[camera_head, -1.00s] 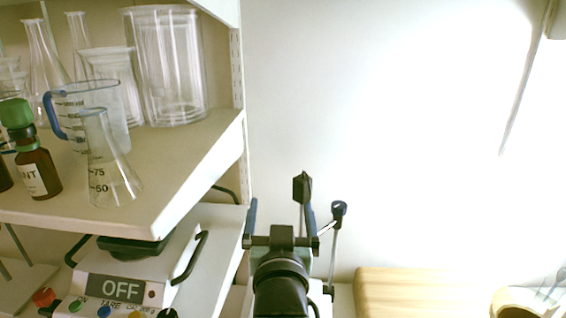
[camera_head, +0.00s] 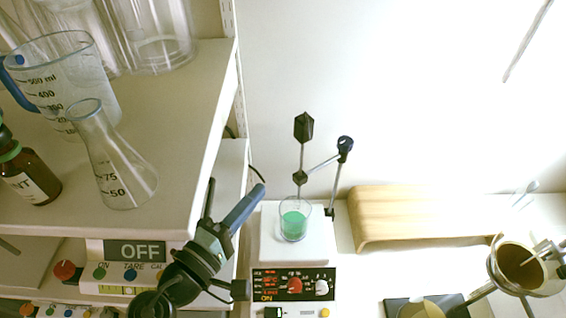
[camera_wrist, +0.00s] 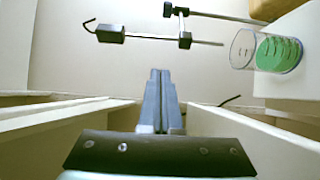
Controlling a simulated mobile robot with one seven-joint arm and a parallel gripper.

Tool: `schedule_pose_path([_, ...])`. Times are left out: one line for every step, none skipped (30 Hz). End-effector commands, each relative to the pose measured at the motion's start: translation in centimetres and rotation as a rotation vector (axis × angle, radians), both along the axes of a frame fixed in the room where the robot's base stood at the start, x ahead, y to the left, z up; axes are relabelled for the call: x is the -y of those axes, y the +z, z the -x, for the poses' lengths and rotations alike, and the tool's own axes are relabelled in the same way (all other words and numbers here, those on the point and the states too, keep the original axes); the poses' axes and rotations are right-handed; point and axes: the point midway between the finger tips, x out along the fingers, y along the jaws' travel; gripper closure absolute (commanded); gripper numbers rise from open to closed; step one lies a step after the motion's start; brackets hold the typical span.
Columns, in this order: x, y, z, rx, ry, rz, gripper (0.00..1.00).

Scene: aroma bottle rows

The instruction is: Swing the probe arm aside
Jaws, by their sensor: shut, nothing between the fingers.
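The probe arm (camera_head: 321,166) reaches left from an upright stand rod (camera_head: 336,188) to a thin vertical probe with a dark block (camera_head: 303,127) on top. The probe's lower end points down at a beaker of green liquid (camera_head: 294,222) on the white hotplate (camera_head: 282,252). In the wrist view the probe (camera_wrist: 207,43) lies sideways above the fingers, its tip close to the beaker (camera_wrist: 268,52). My gripper (camera_head: 258,192) is shut and empty, left of the hotplate and apart from the probe. Its blue fingers (camera_wrist: 159,85) are together in the wrist view.
A shelf (camera_head: 190,130) with a flask (camera_head: 110,165), a measuring jug (camera_head: 62,85) and a brown bottle (camera_head: 28,172) stands close on the left. A balance reading OFF (camera_head: 135,250) is below it. A wooden block (camera_head: 400,218) lies to the right.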

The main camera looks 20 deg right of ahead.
Motion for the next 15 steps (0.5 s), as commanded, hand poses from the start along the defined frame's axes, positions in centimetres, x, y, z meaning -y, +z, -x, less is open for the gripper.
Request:
schedule_pose_path([0.2, 0.1, -0.1, -0.003, -0.003, 0.007, 1.00])
schedule_pose_path([0.4, 0.1, -0.2, -0.003, -0.004, 0.008, 1.00])
schedule_pose_path([0.7, 0.1, -0.5, -0.003, -0.005, 0.008, 1.00])
schedule_pose_path([1.1, 0.1, -0.8, -0.003, -0.007, 0.008, 1.00])
schedule_pose_path([1.5, 0.2, -1.1, -0.003, -0.007, 0.006, 1.00])
schedule_pose_path([2.0, 0.2, -1.5, -0.002, -0.007, 0.006, 1.00])
schedule_pose_path([2.4, 0.2, -1.9, -0.002, -0.006, 0.006, 1.00])
schedule_pose_path([2.9, 0.3, -2.3, -0.001, -0.008, 0.005, 1.00])
schedule_pose_path([3.6, 0.3, -2.9, -0.002, -0.008, 0.005, 1.00])
schedule_pose_path([4.2, 0.3, -3.3, -0.002, -0.008, 0.003, 1.00])
schedule_pose_path([4.6, 0.3, -3.8, -0.002, -0.007, 0.003, 1.00])
schedule_pose_path([5.3, 0.3, -4.3, -0.002, -0.008, 0.003, 1.00])
schedule_pose_path([5.8, 0.3, -4.8, -0.002, -0.008, 0.003, 1.00])
schedule_pose_path([6.3, 0.3, -5.2, -0.002, -0.007, 0.003, 1.00])
schedule_pose_path([7.0, 0.3, -5.8, -0.001, -0.008, 0.002, 1.00])
